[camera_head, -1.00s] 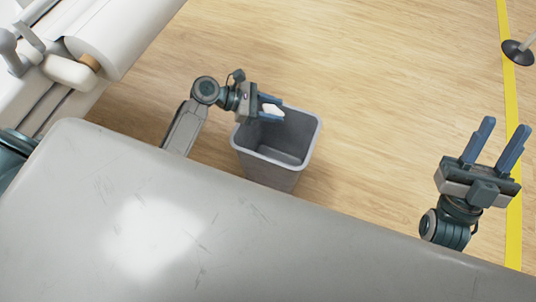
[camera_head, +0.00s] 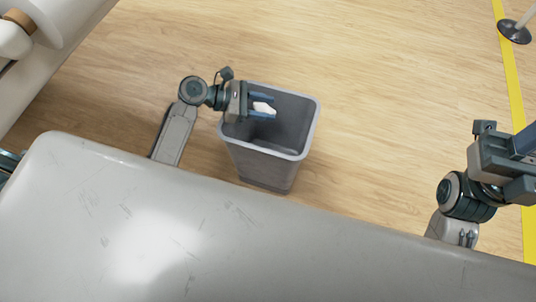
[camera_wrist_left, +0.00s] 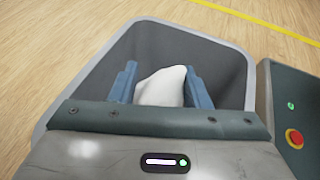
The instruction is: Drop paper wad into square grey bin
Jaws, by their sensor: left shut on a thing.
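The square grey bin (camera_head: 312,125) stands on the wooden floor, open at the top, in the upper middle of the head view. My left gripper (camera_head: 262,105) is over the bin's opening, at its left side. Its blue fingers are shut on the white paper wad (camera_head: 263,108). In the left wrist view the wad (camera_wrist_left: 162,86) sits between the two fingers, with the bin's rim (camera_wrist_left: 85,75) around and beneath them. My right gripper (camera_head: 528,148) is at the right edge of the head view, away from the bin; its fingertips are cut off.
A large pale rounded machine part (camera_head: 70,30) fills the upper left corner. A yellow floor line (camera_head: 514,85) and a dark round post base (camera_head: 514,31) are at the right. The floor (camera_head: 400,110) between the bin and my right arm is clear.

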